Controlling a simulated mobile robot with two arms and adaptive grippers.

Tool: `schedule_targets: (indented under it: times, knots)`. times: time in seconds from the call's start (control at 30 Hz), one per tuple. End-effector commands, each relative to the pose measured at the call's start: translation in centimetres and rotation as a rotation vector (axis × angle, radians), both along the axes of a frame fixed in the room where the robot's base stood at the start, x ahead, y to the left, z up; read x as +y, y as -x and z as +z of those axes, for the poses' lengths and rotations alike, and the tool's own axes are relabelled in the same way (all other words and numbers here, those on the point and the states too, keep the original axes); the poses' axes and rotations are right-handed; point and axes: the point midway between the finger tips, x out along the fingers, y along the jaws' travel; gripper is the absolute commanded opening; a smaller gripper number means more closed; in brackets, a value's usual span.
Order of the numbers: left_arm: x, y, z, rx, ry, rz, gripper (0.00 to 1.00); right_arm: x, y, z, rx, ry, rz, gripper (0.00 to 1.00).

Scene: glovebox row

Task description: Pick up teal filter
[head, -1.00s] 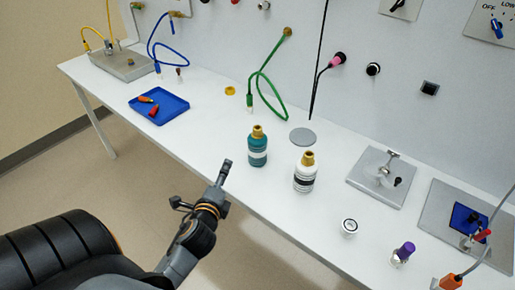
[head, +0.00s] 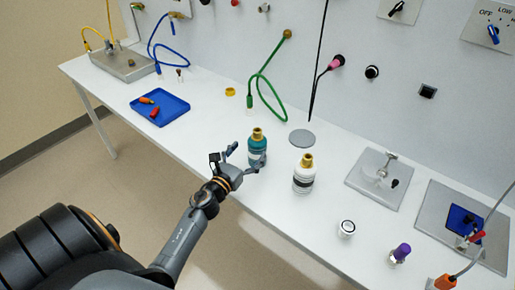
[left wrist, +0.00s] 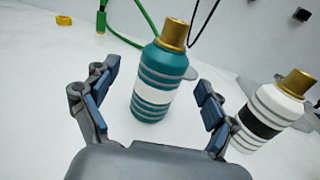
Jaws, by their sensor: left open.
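The teal filter (head: 257,148) is a teal bottle shape with a pale band and a brass top, upright on the white bench. It also shows in the left wrist view (left wrist: 153,80), ahead of the gap between the fingers. My left gripper (head: 243,156) is open at the filter's near side, its fingers spread left and right of it. In the left wrist view the open fingers (left wrist: 150,105) hold nothing, and I cannot tell whether either touches the filter. My right gripper is not in view.
A white filter (head: 304,175) with a brass top stands close on the right and also shows in the left wrist view (left wrist: 270,112). A grey disc (head: 302,138) lies behind. A green hose (head: 262,92) hangs behind the teal filter. A blue tray (head: 172,108) sits to the left.

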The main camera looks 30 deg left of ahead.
Motion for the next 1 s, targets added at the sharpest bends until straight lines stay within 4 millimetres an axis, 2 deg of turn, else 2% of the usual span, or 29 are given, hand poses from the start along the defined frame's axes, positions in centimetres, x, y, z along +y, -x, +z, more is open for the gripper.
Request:
schedule_targets:
  times: [0.17, 0.4, 0.7, 0.77, 1.0]
  knots:
    - [-0.1, -1.6, 0.2, 0.000, 0.005, 0.002, 0.86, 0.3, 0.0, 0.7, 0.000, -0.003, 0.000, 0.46]
    - [-0.2, -4.9, 0.0, 0.000, 0.005, 0.001, 0.86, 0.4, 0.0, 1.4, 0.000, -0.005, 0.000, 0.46]
    - [-0.2, -5.4, -0.2, 0.001, 0.003, 0.000, 0.86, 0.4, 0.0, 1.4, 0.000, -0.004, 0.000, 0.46]
    - [-0.2, -5.4, -0.1, 0.001, 0.003, 0.000, 0.75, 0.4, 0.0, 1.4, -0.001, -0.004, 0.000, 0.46]
    - [-0.1, -5.4, -0.1, 0.001, 0.003, 0.000, 0.27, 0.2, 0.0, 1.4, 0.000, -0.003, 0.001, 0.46]
